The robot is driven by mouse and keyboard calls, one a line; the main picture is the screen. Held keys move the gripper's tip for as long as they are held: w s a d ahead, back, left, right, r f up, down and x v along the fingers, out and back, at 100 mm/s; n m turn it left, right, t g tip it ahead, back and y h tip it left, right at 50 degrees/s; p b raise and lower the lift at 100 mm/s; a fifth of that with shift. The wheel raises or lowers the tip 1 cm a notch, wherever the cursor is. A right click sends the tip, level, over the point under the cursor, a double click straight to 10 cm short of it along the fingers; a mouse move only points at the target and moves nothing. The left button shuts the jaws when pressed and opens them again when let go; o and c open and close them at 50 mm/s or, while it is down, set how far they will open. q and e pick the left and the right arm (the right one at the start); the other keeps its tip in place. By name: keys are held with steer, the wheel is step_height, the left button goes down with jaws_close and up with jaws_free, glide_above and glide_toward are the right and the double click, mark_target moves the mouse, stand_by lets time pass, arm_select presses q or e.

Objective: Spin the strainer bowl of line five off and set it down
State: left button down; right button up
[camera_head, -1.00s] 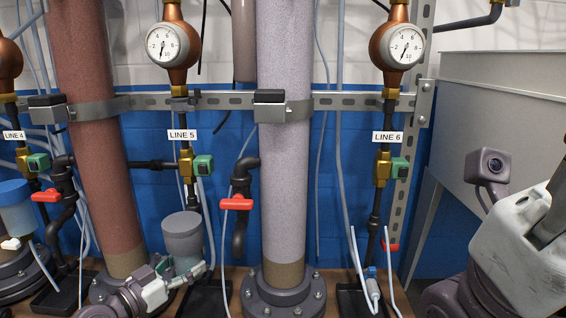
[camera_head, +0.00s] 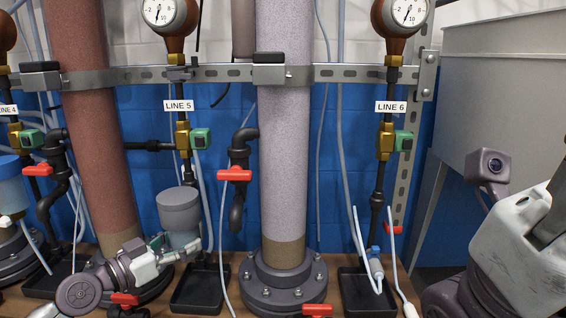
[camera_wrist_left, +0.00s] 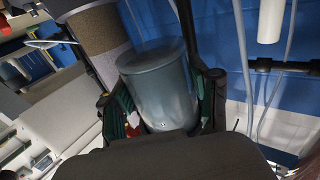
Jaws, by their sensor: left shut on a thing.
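The line five strainer bowl (camera_head: 183,240) is a grey, see-through cylinder under a wide grey cap (camera_head: 179,205), below the LINE 5 label (camera_head: 178,105). It stands upright in front of the line five pipe, above a black tray. My left gripper (camera_head: 186,248) comes in from the lower left and is shut around the bowl. In the left wrist view the bowl (camera_wrist_left: 163,90) sits between the two dark green finger pads, touching or very close on both sides. Whether its thread is free cannot be told. My right arm shows at the right edge, but its fingertips do not.
A black tray (camera_head: 197,290) lies on the bench below. The pale column (camera_head: 284,150) stands to the right, the red-brown column (camera_head: 92,150) to the left. A red-handled valve (camera_head: 235,175) and thin hoses are close by. Line six has its own tray (camera_head: 366,295).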

arm_select(q)
steer(key=shift+w+r+p, duration=0.15)
steer(key=shift+r+p, duration=0.1)
steer(key=shift+p, duration=0.25)
steer(key=shift+m+g+h+p, duration=0.6)
steer(key=shift+h+p, duration=0.1)
steer(key=shift+p, duration=0.1)
steer(key=shift+f+b, duration=0.25)
steer(key=shift+b, duration=0.35)
steer(key=shift+a+m+g+h+b, duration=0.1)
steer(key=shift+m+g+h+b, duration=0.4)
steer(key=shift+g+b, duration=0.1)
steer(key=shift+r+g, duration=0.1)
steer(key=shift+g, duration=0.2)
steer(key=shift+m+g+h, duration=0.6)
steer(key=shift+m, duration=0.1)
